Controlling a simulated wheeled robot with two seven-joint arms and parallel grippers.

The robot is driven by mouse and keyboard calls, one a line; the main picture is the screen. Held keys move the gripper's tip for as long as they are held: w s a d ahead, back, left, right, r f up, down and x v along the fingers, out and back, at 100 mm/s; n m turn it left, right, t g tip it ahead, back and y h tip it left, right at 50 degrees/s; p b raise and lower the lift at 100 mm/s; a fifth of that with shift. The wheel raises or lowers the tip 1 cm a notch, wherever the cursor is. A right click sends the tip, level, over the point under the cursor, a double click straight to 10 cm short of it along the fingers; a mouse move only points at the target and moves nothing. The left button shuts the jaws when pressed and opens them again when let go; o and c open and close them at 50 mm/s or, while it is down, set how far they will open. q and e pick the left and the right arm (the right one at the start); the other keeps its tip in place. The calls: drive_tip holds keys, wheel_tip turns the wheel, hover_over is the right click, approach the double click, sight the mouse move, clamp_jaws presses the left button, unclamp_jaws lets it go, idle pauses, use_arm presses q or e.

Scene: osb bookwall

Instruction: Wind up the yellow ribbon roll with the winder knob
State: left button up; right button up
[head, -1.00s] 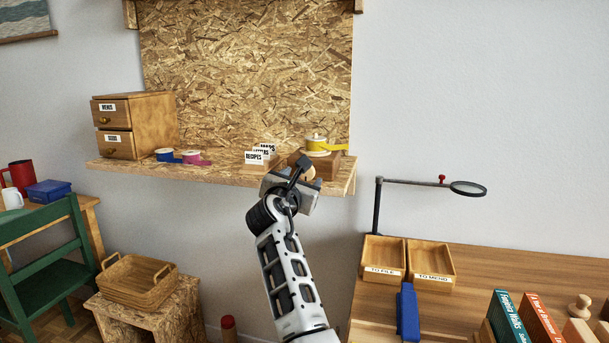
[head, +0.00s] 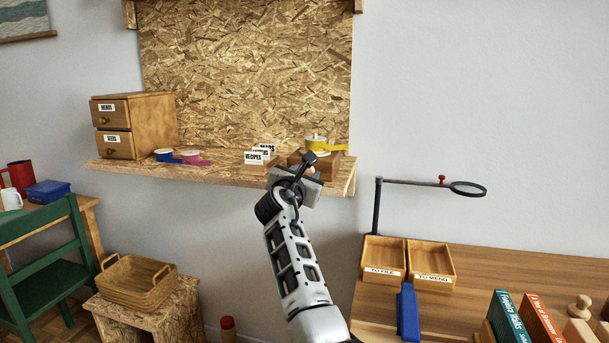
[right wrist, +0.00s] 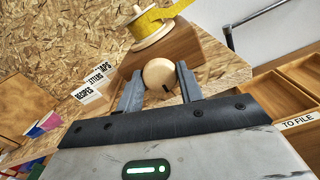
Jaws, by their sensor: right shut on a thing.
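The yellow ribbon roll (head: 316,144) sits on a wooden block at the right end of the wall shelf, with a loose yellow tail out to the right. In the right wrist view the ribbon (right wrist: 158,20) is on a pale spool above the block. The round wooden winder knob (right wrist: 159,73) is at the front of the block. My right gripper (right wrist: 160,82) is shut on the knob, one finger on each side. In the head view my right gripper (head: 306,170) hides most of the knob. My left gripper is not in view.
Label cards (head: 260,155) stand left of the block. Blue and pink ribbon rolls (head: 183,157) and a small drawer cabinet (head: 133,126) are further left on the shelf (head: 220,174). A magnifier arm (head: 415,183) and wooden trays (head: 432,265) stand on the desk at lower right.

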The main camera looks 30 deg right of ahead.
drive_tip(key=shift+m, duration=0.5)
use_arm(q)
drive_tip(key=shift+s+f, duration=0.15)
use_arm(e)
drive_tip(key=m, duration=0.3)
drive_tip(key=o, duration=1)
drive_tip(key=shift+s+a, duration=0.1)
drive_tip(key=shift+a, duration=0.05)
